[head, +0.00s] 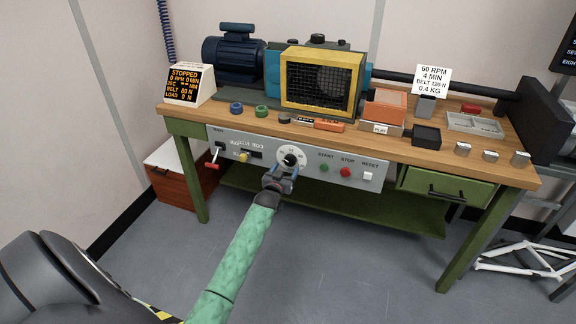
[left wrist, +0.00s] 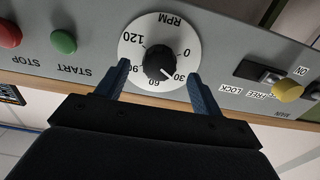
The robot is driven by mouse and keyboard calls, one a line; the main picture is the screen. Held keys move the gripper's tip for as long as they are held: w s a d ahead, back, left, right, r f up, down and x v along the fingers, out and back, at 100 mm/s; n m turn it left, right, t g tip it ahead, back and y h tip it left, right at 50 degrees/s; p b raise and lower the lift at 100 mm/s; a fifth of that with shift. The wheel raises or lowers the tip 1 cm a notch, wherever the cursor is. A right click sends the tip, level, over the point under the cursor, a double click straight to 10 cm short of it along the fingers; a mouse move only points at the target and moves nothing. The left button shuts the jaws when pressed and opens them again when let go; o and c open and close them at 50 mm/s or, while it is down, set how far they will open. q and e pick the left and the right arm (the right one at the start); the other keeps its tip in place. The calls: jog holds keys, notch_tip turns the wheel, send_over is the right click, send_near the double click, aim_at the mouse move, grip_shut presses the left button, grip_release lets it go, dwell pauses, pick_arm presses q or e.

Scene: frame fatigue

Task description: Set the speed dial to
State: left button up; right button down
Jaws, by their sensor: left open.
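The speed dial (head: 291,158) is a white disc with a black knob on the grey panel below the bench top. In the left wrist view the dial (left wrist: 160,58) reads RPM, with marks from 0 to 120. A white line on the knob seems to point between 30 and 60. My left gripper (head: 280,180) is open just in front of the dial. In the left wrist view its blue fingers (left wrist: 158,74) stand either side of the knob, apart from it as far as I can tell. My right gripper is not in view.
A card (head: 431,80) reads 60 RPM, 4 MIN, BELT 120 N, 0.4 KG. A display (head: 187,83) reads STOPPED, 0 RPM. Green START (head: 324,168), red STOP (head: 345,172) and RESET (head: 367,176) buttons lie right of the dial. A yellow knob (head: 243,156) and red-handled switch (head: 212,165) lie left.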

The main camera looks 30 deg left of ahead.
aim_at(290, 161)
pick_arm(q)
jog(key=shift+x, duration=1.25)
jog(key=shift+w, duration=0.25)
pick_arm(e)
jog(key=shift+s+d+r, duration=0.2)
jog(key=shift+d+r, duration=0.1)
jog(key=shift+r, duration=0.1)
pick_arm(q)
jog(key=shift+c, duration=0.5)
jog(key=c, duration=0.9)
